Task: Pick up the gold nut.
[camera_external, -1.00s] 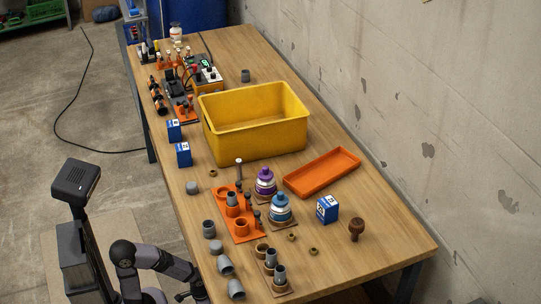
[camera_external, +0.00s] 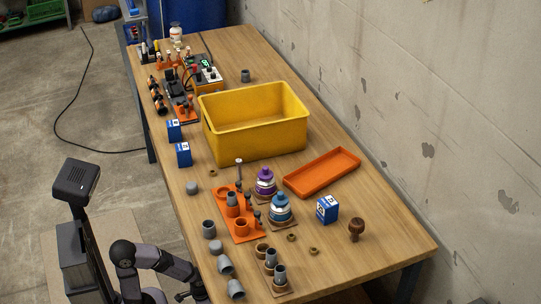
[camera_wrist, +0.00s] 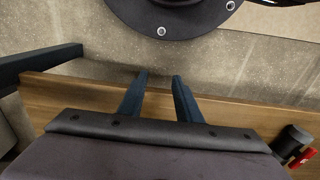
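Small gold-brown rings that look like nuts lie on the wooden table: one nut (camera_external: 291,237) and another nut (camera_external: 313,251) to the right of the blue-capped bottle, and a third nut (camera_external: 213,172) farther back on the left. I cannot tell which is the gold nut. My gripper (camera_external: 183,296) is low at the table's left front edge, away from all three. In the wrist view my gripper (camera_wrist: 159,78) has its two dark fingers apart with nothing between them. No nut shows in that view.
Grey pipe pieces (camera_external: 225,265) stand along the table's left front edge, near my arm. An orange rack (camera_external: 240,232), purple-capped bottle (camera_external: 265,182), blue-capped bottle (camera_external: 280,209) and blue box (camera_external: 327,209) crowd the middle. A yellow bin (camera_external: 262,142) and orange tray (camera_external: 322,172) are behind.

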